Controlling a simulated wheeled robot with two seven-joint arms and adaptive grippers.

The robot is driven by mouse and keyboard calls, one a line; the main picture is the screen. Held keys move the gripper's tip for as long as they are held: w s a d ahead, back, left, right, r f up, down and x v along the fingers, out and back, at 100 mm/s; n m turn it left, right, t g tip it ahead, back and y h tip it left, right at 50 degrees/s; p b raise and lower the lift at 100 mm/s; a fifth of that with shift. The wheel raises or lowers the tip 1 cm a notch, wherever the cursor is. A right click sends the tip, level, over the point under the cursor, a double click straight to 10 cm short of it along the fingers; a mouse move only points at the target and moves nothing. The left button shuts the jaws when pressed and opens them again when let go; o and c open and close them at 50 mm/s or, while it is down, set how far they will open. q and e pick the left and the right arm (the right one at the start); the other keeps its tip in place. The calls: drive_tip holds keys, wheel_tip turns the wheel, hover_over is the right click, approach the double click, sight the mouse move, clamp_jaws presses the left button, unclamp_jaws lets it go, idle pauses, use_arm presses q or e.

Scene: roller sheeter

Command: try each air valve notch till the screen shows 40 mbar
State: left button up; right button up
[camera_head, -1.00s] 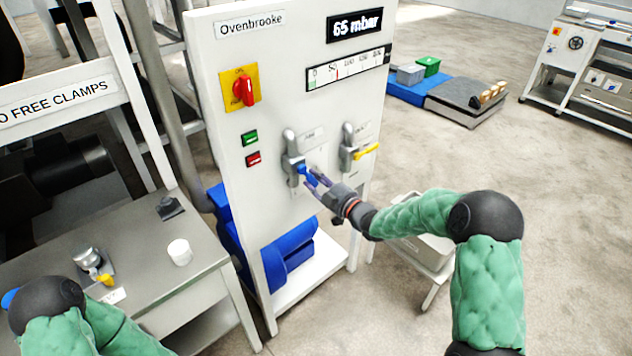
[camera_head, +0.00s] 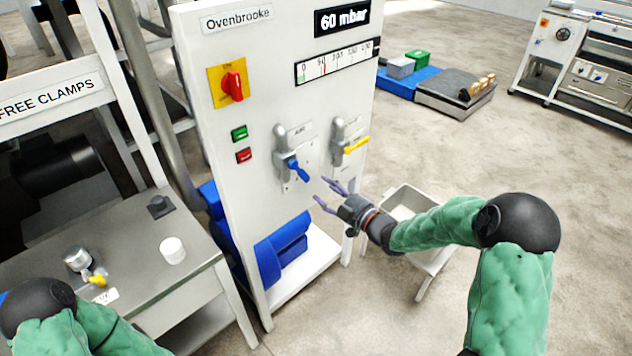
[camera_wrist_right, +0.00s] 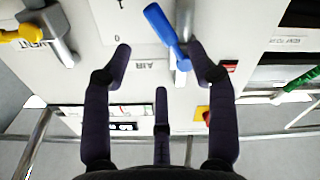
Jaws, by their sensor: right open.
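The screen (camera_head: 342,17) at the top of the white panel reads 60 mbar. The air valve has a blue lever (camera_head: 299,170) on a grey body, tilted down to the right in the head view. My right gripper (camera_head: 330,195) is open and empty, a little right of and below the blue lever, apart from it. In the right wrist view the blue lever (camera_wrist_right: 161,27) shows beyond the open fingers (camera_wrist_right: 160,60), beside the AIR label. My left gripper is out of view; only part of my left arm shows at the lower left.
A yellow-handled valve (camera_head: 356,145), labelled VENT in the wrist view, sits right of the air valve. A red rotary switch (camera_head: 232,86) and green and red buttons are on the panel's left. A pale bin (camera_head: 408,197) stands behind my right arm. A grey bench (camera_head: 120,240) is at left.

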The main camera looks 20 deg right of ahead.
drive_tip(key=v, duration=0.3)
drive_tip(key=shift+s, duration=0.2)
idle(0.3)
drive_tip(key=s+a+f+m+g+h, duration=0.1)
drive_tip(key=s+a+f+m+g, duration=0.15)
drive_tip(key=f, duration=0.55)
drive_tip(key=s+a+f+m+g+h, duration=0.1)
drive_tip(key=a+f+m+g, duration=0.15)
drive_tip(key=f, duration=0.45)
drive_tip(key=s+a+f+m+g+h, duration=0.1)
drive_tip(key=a+f+m+g, duration=0.2)
drive_tip(key=f, duration=0.5)
drive_tip(key=s+a+f+m+g, duration=0.1)
drive_tip(key=s+a+f+g, duration=0.1)
drive_tip(key=s, duration=0.5)
drive_tip(key=s+a+f+m+g, duration=0.2)
drive_tip(key=s+a+f+g, duration=0.1)
drive_tip(key=s+a+f, duration=0.2)
drive_tip(key=s+a+f+m+g, duration=0.1)
drive_tip(key=s+a+f+g, duration=0.2)
drive_tip(key=s+f, duration=0.3)
drive_tip(key=s, duration=0.4)
drive_tip(key=shift+s+a+f+m+p, duration=0.15)
drive_tip(key=shift+s+f+m+p, duration=0.15)
drive_tip(key=shift+m+p, duration=0.1)
idle(2.3)
